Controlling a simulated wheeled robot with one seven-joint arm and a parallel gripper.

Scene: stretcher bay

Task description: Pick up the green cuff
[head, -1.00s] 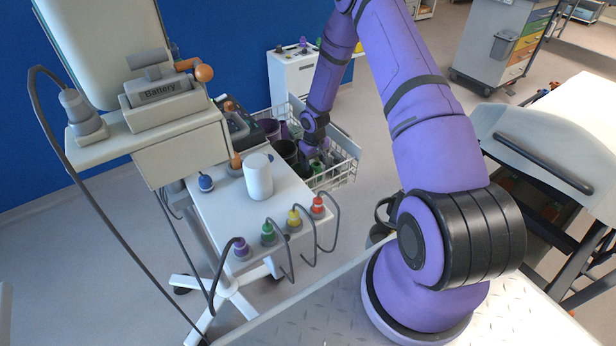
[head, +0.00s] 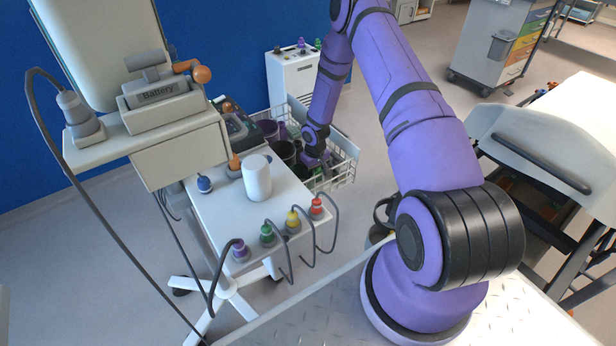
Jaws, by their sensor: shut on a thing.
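My gripper (head: 318,164) is small in the head view, at the end of my purple arm and low over the wire basket (head: 342,176). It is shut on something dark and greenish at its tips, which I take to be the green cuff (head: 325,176). The cuff's shape is mostly hidden by the gripper and the basket's wires. I cannot tell whether it touches the basket floor.
Dark cups stand in the basket left of my gripper. The white cart top (head: 225,205) in front holds a white cylinder (head: 257,177) and several coloured connectors with cables. A white cabinet (head: 292,82) stands behind. Open floor lies right of the basket.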

